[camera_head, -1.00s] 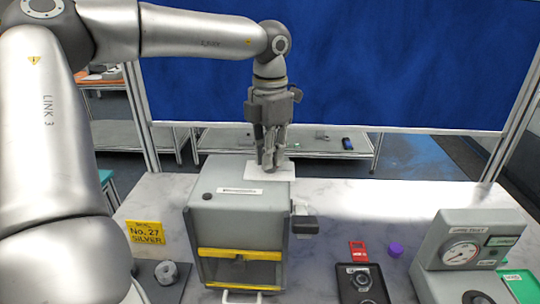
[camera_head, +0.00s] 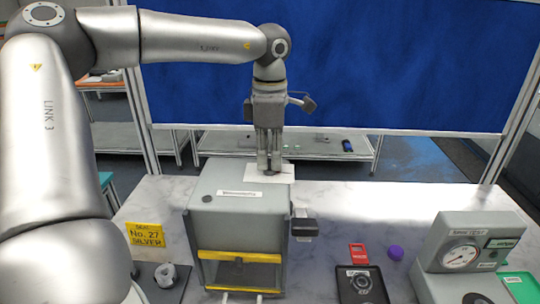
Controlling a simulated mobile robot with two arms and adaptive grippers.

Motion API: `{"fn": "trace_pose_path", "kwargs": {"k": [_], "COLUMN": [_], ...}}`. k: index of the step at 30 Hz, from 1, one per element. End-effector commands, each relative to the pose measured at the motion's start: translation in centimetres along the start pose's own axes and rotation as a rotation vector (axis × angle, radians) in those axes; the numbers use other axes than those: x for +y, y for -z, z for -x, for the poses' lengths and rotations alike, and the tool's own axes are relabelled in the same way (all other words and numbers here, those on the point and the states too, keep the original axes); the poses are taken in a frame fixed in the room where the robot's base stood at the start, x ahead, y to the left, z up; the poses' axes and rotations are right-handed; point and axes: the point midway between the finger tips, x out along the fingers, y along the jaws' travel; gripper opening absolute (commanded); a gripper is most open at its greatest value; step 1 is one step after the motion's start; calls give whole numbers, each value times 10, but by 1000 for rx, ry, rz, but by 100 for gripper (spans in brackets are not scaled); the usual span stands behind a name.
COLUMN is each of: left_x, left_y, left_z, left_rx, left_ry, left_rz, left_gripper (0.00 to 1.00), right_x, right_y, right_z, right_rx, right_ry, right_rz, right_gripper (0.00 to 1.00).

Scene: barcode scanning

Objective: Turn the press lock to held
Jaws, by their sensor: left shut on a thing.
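The press is a grey box (camera_head: 235,225) with yellow bars across its front, standing on the marbled table. A white plate (camera_head: 286,176) lies at the back of its top. My left gripper (camera_head: 269,168) points straight down over this plate, its fingers shut on a small dark piece (camera_head: 271,174), apparently the press lock knob. The fingers hide most of the knob, and I cannot read its lock position. My right gripper is not in view.
A grey gauge unit (camera_head: 470,240) stands at the right. A dark tray (camera_head: 378,282), a red piece (camera_head: 358,253) and a purple cap (camera_head: 395,252) lie between it and the press. The table's back right is clear.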

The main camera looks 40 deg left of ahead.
Motion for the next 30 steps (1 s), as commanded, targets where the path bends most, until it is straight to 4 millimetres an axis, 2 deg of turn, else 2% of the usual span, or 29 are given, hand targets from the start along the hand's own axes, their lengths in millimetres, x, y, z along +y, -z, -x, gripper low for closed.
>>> {"fn": "trace_pose_path", "kwargs": {"k": [14,15,19,30], "left_x": [2,2,1,1], "left_y": [-1,-1,0,0], "left_z": [2,2,2,4], "left_rx": [-4,-4,-3,-1], "left_ry": [-7,-7,-6,-3], "left_rz": [-14,-14,-13,-12], "left_gripper": [0,15,31,32], "right_x": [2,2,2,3], "right_y": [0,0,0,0], "right_z": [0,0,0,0], "right_rx": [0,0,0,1], "right_ry": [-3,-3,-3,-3], "right_rz": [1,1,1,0], "right_gripper": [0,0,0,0]}}
